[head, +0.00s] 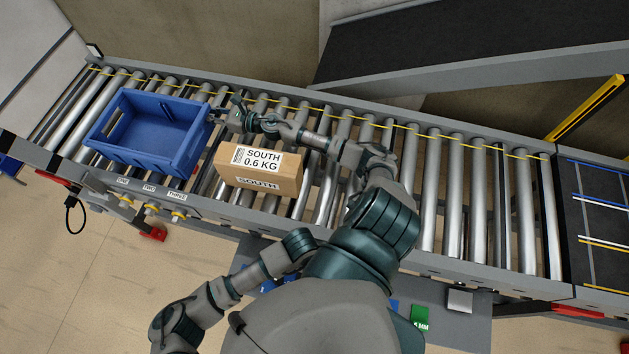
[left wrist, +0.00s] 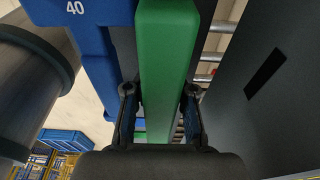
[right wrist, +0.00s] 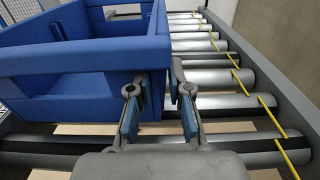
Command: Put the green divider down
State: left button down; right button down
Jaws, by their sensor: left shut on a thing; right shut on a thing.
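The green divider (left wrist: 166,45) is a long green bar in the left wrist view, running up the middle between the fingers. My left gripper (left wrist: 159,92) is shut on it, one finger on each side. In the head view my left arm reaches to the lower left, and neither its gripper nor the held divider can be made out. My right gripper (head: 220,114) is at the right end of the blue crate (head: 195,164) on the roller conveyor. In the right wrist view its fingers (right wrist: 158,92) are shut on the crate's wall (right wrist: 110,56).
A cardboard box (head: 283,183) marked SOUTH 0.6 KG lies on the rollers right of the crate. A blue part (left wrist: 92,45) marked 40 is beside the divider. A green labelled piece (head: 420,316) lies below the conveyor. Rollers (head: 480,200) are bare further right.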

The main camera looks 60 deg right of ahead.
pick_arm(q)
jog(key=shift+f, duration=0.95)
jog(key=c, duration=1)
grip_release()
jog(key=shift+f, duration=0.1)
jog(key=shift+o, duration=0.2)
